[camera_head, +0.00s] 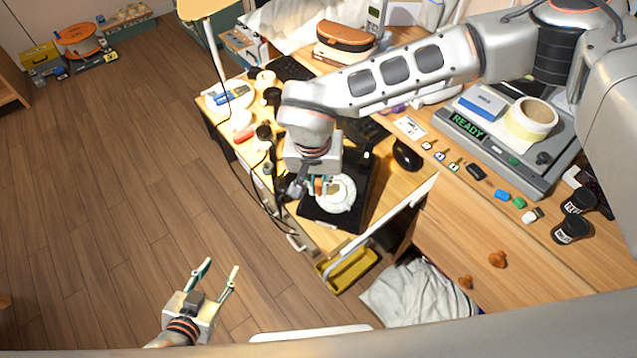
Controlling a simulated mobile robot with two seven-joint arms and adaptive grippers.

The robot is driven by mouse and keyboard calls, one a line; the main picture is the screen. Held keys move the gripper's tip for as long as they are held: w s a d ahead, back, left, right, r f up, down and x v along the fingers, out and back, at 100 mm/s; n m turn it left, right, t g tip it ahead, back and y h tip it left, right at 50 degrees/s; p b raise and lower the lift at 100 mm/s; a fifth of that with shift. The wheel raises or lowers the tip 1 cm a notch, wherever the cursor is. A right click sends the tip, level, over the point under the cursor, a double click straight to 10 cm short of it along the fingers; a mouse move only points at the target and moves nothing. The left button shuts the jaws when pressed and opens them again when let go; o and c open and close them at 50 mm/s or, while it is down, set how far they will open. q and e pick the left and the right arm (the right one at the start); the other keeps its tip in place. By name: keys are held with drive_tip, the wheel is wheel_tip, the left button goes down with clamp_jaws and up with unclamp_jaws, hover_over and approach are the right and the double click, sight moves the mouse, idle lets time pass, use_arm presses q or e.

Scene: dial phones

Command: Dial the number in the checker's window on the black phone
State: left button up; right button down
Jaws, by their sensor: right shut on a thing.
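The black phone (358,214) lies on the wooden desk below the middle of the head view, with a round white dial (343,195) on its top. My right gripper (318,187) is at the dial's left side, shut on a small orange-brown thing that its fingers partly hide. I cannot tell whether it touches the dial. A grey device (483,150) at the right has a dark window (467,126) with green letters reading READY. My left gripper (218,279) is open and empty, over the floor at lower left.
A tape roll (531,118) sits on the grey device. A yellow bin (347,271) stands below the desk edge.

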drive_tip(key=shift+w+f, duration=0.15)
drive_tip(key=shift+f, duration=0.2)
use_arm(q)
drive_tip(key=shift+s+f, duration=0.7)
drive_tip(key=shift+w+r, duration=0.15)
drive_tip(key=shift+r, duration=0.05)
use_arm(e)
drive_tip(key=shift+d+f, duration=0.1)
drive_tip(key=shift+f, duration=0.05)
use_arm(q)
drive_tip(key=shift+w+r, duration=0.15)
drive_tip(key=shift+w, duration=0.3)
use_arm(e)
drive_tip(key=shift+w+f, duration=0.1)
drive_tip(key=shift+f, duration=0.05)
use_arm(q)
drive_tip(key=shift+s, duration=0.1)
use_arm(e)
drive_tip(key=shift+f, duration=0.1)
